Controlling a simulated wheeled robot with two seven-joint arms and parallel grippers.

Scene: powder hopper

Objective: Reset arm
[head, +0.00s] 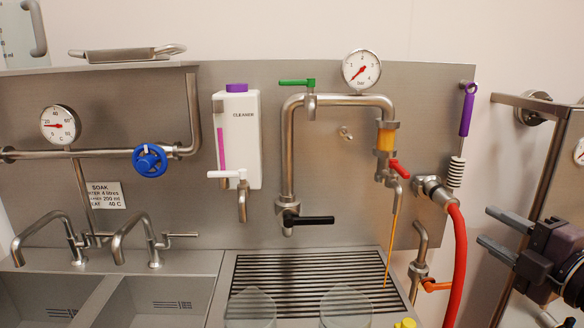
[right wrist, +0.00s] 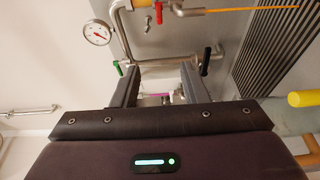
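My right gripper (head: 489,229) is at the right side of the head view, in front of the cabinet edge. Its two fingers are spread apart and point left, with nothing between them. The right wrist view also shows the open, empty fingers (right wrist: 160,80), with the wall pipes and gauge beyond them. My left gripper does not show in either view.
A red hose (head: 457,265) hangs left of my right gripper. A metal-framed cabinet (head: 541,160) stands behind it. A thin orange stream (head: 391,240) runs from the red-handled tap (head: 399,168) to the slotted drain (head: 300,277). Two clear round vessels (head: 346,308) stand at the front.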

